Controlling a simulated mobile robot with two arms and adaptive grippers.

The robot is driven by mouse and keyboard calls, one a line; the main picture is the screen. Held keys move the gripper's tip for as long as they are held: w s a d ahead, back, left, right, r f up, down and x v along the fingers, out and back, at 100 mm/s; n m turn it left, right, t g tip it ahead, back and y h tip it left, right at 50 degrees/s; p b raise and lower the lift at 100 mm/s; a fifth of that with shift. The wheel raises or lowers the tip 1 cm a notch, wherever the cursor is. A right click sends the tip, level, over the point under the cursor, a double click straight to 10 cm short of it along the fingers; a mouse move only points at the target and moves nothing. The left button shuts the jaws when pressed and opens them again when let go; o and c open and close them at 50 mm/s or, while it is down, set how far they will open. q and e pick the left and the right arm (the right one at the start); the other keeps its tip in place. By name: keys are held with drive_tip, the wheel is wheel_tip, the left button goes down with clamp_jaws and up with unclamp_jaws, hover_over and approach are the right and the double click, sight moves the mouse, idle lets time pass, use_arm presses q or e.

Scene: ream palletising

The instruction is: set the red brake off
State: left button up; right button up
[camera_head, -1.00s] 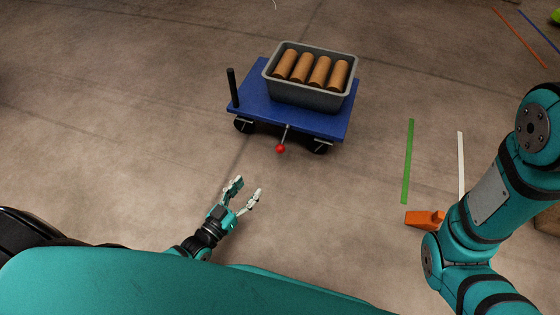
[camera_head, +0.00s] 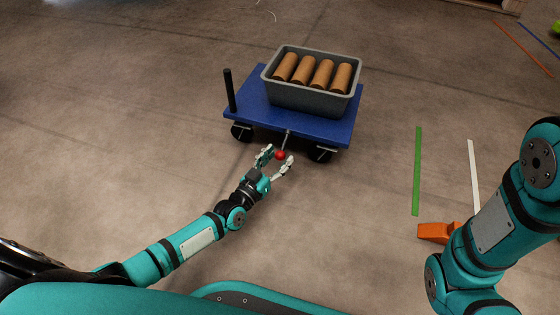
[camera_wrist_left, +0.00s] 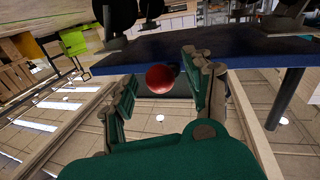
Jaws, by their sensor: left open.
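The red brake (camera_head: 281,155) is a lever with a red ball knob at the near edge of the blue cart (camera_head: 240,112). My left gripper (camera_head: 276,159) is open, with its fingers on either side of the knob. In the left wrist view the red knob (camera_wrist_left: 160,78) shows between the two open fingers (camera_wrist_left: 160,92), with gaps visible on both sides. I cannot tell how deep the knob sits between them. My right arm comes in at the right, but its gripper is out of view.
A grey bin (camera_head: 305,97) with several brown rolls (camera_head: 313,70) stands on the cart. A black post (camera_head: 229,90) rises at the cart's left corner. An orange wedge (camera_head: 437,232) lies at the right near green (camera_head: 417,170) and white floor strips. The floor left of the cart is clear.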

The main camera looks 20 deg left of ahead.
use_arm(q)
drive_tip(key=shift+w+d, duration=0.2)
drive_tip(key=shift+w, duration=0.45)
clamp_jaws()
